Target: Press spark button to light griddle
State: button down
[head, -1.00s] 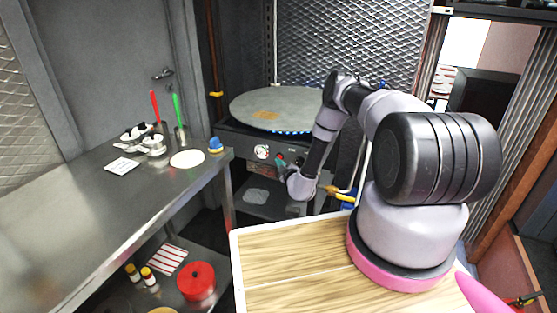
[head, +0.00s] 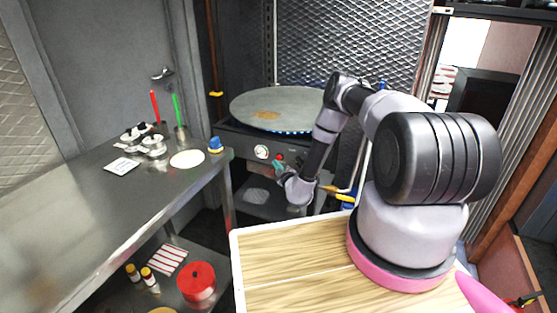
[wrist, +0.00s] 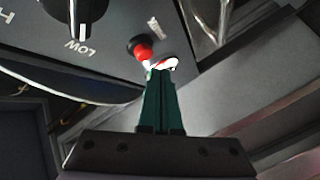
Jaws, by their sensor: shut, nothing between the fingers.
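The round griddle plate (head: 280,108) sits on a dark stove whose front panel (head: 240,145) faces me. Small blue points show under the plate's front rim. In the wrist view, a red button (wrist: 143,53) in a dark collar stands out from the panel. A black knob (wrist: 76,12) with a white line is to its left, above the word LOW. My gripper (wrist: 162,66) is shut and empty. Its dark green fingers end just right of and below the red button; whether they touch it I cannot tell. The gripper also shows small at the panel in the head view (head: 279,168).
A steel counter (head: 60,215) on the left holds cups, red and green-handled tools and a blue item. A red pot (head: 197,281) stands on its lower shelf. A yellow-handled valve (head: 346,198) and pipe are right of my wrist, below the stove's right side.

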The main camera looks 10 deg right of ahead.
jog(key=s+a, duration=0.2)
jog(key=s, duration=0.1)
jog(key=shift+s+a, duration=0.25)
dwell(0.5)
